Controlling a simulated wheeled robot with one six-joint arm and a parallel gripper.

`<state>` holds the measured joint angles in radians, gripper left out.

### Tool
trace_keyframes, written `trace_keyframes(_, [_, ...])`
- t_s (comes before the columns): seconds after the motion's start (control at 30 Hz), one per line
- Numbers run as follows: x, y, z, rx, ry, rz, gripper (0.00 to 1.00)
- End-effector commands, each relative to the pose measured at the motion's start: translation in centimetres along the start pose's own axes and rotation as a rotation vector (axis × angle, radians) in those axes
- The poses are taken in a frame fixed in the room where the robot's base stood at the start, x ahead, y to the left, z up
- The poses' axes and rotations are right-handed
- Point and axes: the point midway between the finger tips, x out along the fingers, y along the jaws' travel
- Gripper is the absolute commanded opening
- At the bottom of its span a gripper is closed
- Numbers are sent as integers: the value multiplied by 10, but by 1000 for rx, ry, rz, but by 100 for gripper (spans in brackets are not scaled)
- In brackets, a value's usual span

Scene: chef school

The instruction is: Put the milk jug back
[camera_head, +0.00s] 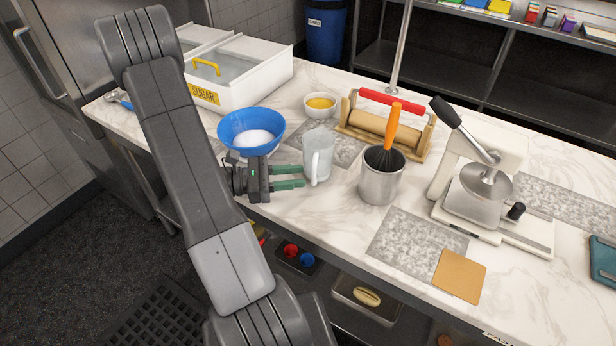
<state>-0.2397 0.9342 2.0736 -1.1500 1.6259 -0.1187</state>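The milk jug (320,148), a pale translucent jug with a white handle, stands upright on the marble counter (330,225). Its handle faces the front of the counter. My gripper (304,176) reaches in from the left with its two green fingers parted and nothing seen between them. The fingertips are just left of the jug, by the handle; whether they touch it I cannot tell. The jug partly covers a grey speckled mat (345,151) behind it.
A blue bowl of white powder (251,130) stands close behind my gripper. A steel pot with an orange-handled whisk (380,182) is right of the jug. Behind are a yellow-filled bowl (320,104) and a rolling pin stand (384,123).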

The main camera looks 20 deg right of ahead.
Motion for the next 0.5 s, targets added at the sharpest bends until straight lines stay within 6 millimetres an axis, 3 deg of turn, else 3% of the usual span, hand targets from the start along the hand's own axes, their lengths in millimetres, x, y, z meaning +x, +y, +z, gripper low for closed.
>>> trace_keyframes(0.2, [-38,1,-2,2,1,4,33])
trace_keyframes(0.5, [-66,0,0,0,0,0,33])
